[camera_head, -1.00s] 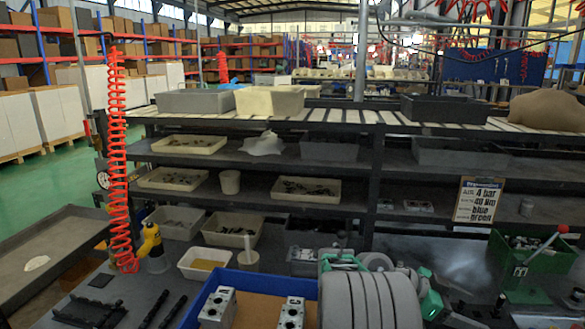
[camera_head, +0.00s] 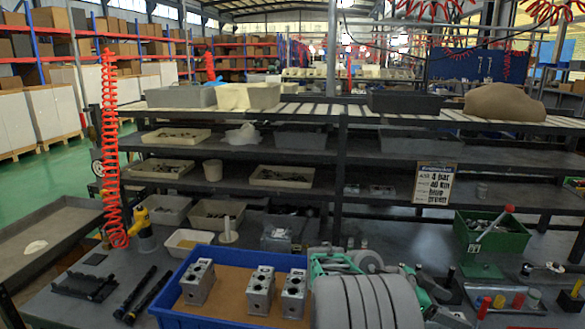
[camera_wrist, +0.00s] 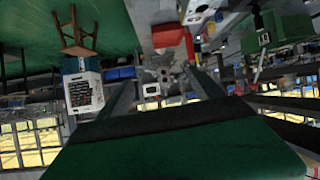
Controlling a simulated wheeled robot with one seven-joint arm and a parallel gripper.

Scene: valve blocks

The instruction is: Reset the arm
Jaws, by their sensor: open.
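My arm shows in the head view as a grey ribbed and green link (camera_head: 362,303) at the bottom middle, overlapping the right side of a blue crate. My gripper (camera_wrist: 163,78) shows in the wrist view as two dark fingers, apart, with nothing seen between them. A wide green surface with a black edge fills the bottom of that view. The wrist picture looks upside down, with windows at the bottom. The gripper cannot be made out in the head view.
The blue crate (camera_head: 168,317) holds three metal valve blocks (camera_head: 261,291) on a brown base. Black bars (camera_head: 135,292) lie left of it. A green bin (camera_head: 492,234) and coloured parts (camera_head: 517,300) are at right. A dark shelf rack (camera_head: 338,187) stands behind, beside a red coiled hose (camera_head: 111,150).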

